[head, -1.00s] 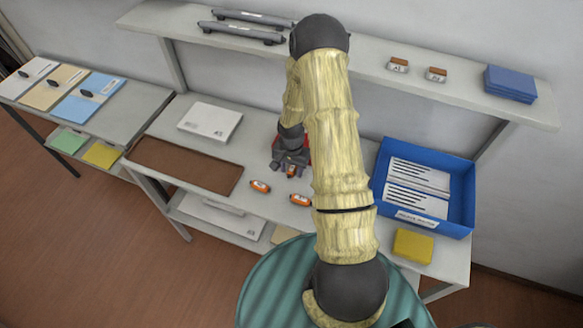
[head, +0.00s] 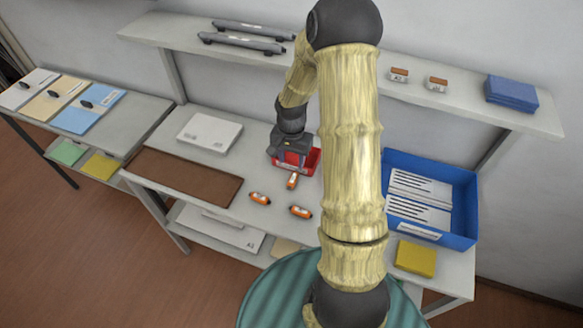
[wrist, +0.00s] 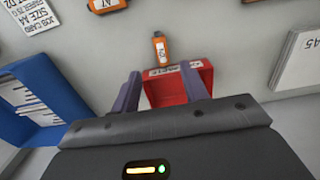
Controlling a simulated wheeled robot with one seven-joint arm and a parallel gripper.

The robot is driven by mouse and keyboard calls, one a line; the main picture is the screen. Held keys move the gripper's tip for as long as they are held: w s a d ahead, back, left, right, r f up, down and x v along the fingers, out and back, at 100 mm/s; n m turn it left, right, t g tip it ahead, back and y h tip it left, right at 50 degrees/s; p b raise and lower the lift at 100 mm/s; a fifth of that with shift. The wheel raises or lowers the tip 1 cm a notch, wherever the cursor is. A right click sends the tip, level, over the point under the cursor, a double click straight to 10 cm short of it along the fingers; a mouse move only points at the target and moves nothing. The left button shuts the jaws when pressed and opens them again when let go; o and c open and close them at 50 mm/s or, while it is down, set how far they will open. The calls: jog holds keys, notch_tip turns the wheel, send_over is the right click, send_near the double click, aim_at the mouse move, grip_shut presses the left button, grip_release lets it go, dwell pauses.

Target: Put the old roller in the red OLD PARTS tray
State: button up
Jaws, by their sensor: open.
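The red tray (head: 313,162) sits at the middle of the table, partly hidden behind my gripper (head: 291,158). In the wrist view, the red tray (wrist: 181,92) shows between my two open fingers (wrist: 162,88), with a partly readable label on its rim; the part of its inside that shows looks empty. A small orange part (head: 292,181) lies on the table just in front of the tray; it also shows in the wrist view (wrist: 160,47), beyond and apart from my fingertips. I cannot tell which thing is the old roller.
Two more orange parts (head: 260,198) (head: 300,211) lie nearer the front edge. A brown mat (head: 185,175) and white box (head: 208,131) are left, a blue tray (head: 462,205) and yellow block (head: 416,258) right. Two dark bars (head: 240,43) lie on the upper shelf.

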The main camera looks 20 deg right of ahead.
jog(key=shift+r, duration=0.55)
jog(key=shift+r, duration=0.1)
jog(key=s+a+r+n+t, duration=0.2)
jog(key=s+a+r+n, duration=0.7)
jog(key=s+r, duration=0.3)
jog(key=shift+s+a+r+t, duration=0.3)
jog(key=shift+s+r, duration=0.1)
jog(key=shift+s, duration=0.65)
jog(key=shift+c, duration=0.8)
jog(key=shift+w, duration=0.1)
